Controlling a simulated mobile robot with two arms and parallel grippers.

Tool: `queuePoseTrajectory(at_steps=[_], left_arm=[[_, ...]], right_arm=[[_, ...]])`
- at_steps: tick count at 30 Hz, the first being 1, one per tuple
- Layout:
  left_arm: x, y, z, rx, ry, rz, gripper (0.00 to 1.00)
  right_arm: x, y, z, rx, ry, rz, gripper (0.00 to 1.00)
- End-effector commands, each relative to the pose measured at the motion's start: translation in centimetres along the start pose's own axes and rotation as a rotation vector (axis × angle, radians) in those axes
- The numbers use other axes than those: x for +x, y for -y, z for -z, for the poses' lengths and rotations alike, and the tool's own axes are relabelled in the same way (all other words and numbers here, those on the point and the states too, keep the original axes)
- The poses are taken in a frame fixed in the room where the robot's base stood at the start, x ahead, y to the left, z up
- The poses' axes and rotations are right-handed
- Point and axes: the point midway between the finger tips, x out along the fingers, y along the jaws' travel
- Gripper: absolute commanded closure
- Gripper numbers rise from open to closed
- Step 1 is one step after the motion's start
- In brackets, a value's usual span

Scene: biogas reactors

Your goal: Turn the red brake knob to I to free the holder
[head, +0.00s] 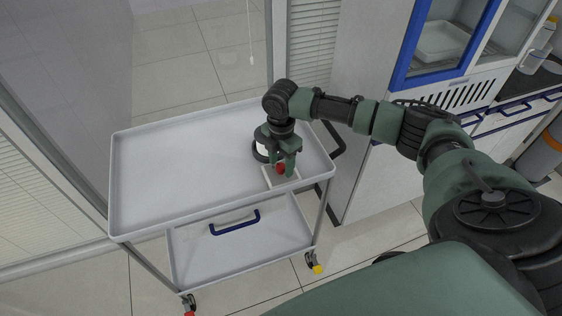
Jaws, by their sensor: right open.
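The red brake knob (281,169) shows as a small red shape on a white base plate (283,182) near the right front corner of the cart's top tray. My right gripper (284,167) points down over the knob, with its green fingers on either side of it. The fingers are open; whether they touch the knob is too small to tell. The knob's I mark cannot be made out. A round dark and white part (260,150), possibly the holder, sits just left of the gripper and is partly hidden by it. My left gripper is not in view.
The cart's grey tray (180,180) is otherwise empty and has a raised rim. A blue-framed cabinet (445,45) stands at the right, and glass panels (60,80) stand at the left.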

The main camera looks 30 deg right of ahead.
Motion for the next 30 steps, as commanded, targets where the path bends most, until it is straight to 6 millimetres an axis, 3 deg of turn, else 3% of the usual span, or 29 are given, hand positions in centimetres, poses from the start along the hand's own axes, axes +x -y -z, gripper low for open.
queuePoseTrajectory(at_steps=[2, 7, 8, 19, 30], left_arm=[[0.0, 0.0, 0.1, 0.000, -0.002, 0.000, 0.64], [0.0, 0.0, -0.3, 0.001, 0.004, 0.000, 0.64], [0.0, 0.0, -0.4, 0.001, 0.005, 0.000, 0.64], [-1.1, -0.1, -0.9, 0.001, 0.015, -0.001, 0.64], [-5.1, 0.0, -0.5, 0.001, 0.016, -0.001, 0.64]], right_arm=[[0.0, 0.0, 0.0, 0.000, 0.000, 0.000, 0.50], [0.0, 0.0, 0.0, 0.000, 0.000, 0.000, 0.97], [0.0, 0.0, 0.0, 0.000, 0.000, 0.000, 1.00], [-0.3, 0.0, 0.1, 0.050, 0.000, 0.002, 1.00], [-0.6, 0.1, 0.2, 0.319, -0.003, 0.005, 1.00]])
